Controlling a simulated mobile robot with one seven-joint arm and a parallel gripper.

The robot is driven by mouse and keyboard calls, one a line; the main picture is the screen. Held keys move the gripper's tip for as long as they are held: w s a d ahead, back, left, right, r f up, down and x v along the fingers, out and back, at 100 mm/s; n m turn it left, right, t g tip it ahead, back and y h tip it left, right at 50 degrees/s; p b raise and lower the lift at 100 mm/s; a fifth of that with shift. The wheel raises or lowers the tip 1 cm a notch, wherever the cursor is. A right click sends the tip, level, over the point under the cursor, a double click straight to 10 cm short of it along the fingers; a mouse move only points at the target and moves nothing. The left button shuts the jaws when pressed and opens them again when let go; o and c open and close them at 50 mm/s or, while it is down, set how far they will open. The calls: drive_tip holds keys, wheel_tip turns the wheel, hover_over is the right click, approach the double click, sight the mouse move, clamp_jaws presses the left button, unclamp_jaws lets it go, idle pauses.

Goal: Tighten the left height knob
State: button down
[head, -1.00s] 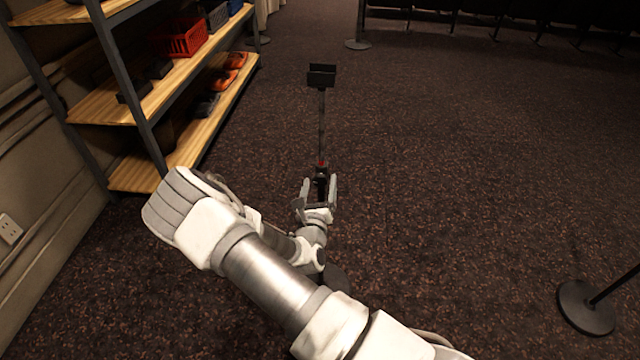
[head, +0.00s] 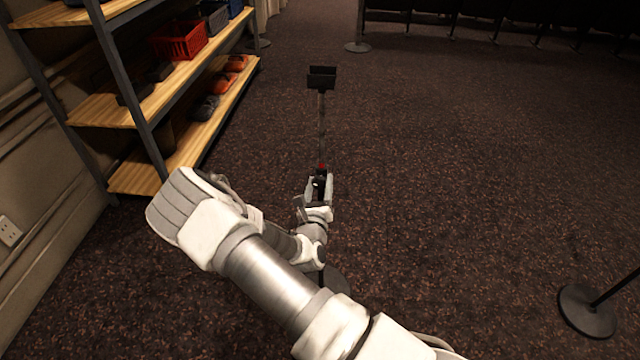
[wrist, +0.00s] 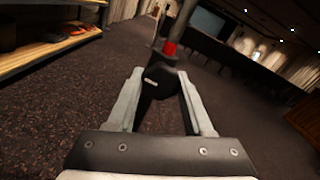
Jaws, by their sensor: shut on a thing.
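A thin dark stand pole (head: 322,130) rises from the carpet with a black bracket (head: 321,79) on top. A red collar (head: 322,167) sits on the pole; it also shows in the wrist view (wrist: 169,48). Just below the collar is the black height knob (wrist: 156,88). My gripper (head: 320,181) is shut on this knob, one pale finger on each side of it in the wrist view (wrist: 159,76). The knob's far side and its contact with the right finger are not clear. My arm partly hides the stand's round base (head: 336,282).
A wooden-board shelf rack (head: 170,170) with a red crate (head: 180,41) and orange shoes (head: 226,79) stands at left. A post base (head: 588,308) is at lower right, another (head: 356,46) far back.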

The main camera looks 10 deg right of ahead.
drive_tip(key=shift+r+m+p, duration=0.15)
drive_tip(key=shift+m+p, duration=1.8)
drive_tip(key=shift+m, duration=0.95)
drive_tip(key=shift+c, duration=1.5)
unclamp_jaws()
drive_tip(key=shift+s+a, duration=0.1)
drive_tip(key=p+v, duration=0.2)
drive_tip(key=v, duration=1.5)
